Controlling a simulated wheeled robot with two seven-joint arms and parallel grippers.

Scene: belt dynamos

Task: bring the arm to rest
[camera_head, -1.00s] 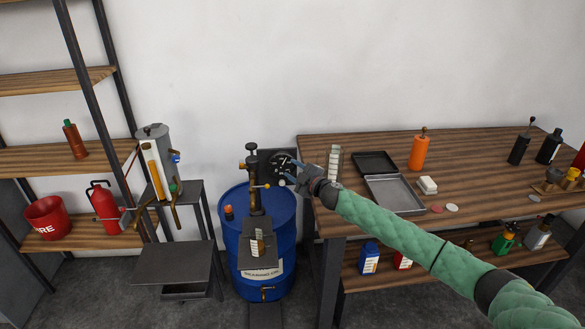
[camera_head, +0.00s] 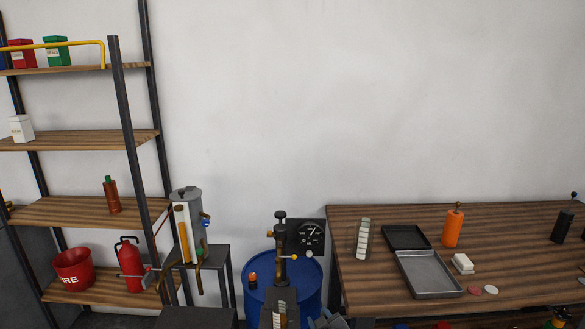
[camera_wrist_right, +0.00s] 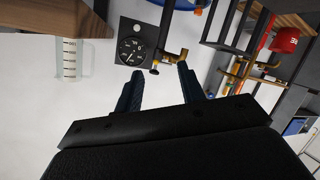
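My right gripper (camera_head: 328,319) shows only as a small grey-blue tip at the bottom edge of the head view. In the right wrist view its two dark blue fingers (camera_wrist_right: 159,84) stand apart with nothing held between them. Beyond them are a black dial gauge (camera_wrist_right: 131,52) and brass valve fittings (camera_wrist_right: 170,58). I cannot tell the exact distance to them. My left gripper is in neither current view.
A blue drum (camera_head: 312,283) with a black column (camera_head: 281,243) stands by the wooden bench (camera_head: 520,238). The gauge (camera_head: 311,235) is behind it. The bench holds a measuring cylinder (camera_head: 362,238), a grey tray (camera_head: 430,273) and an orange bottle (camera_head: 453,227). A shelf rack (camera_head: 100,140) stands left.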

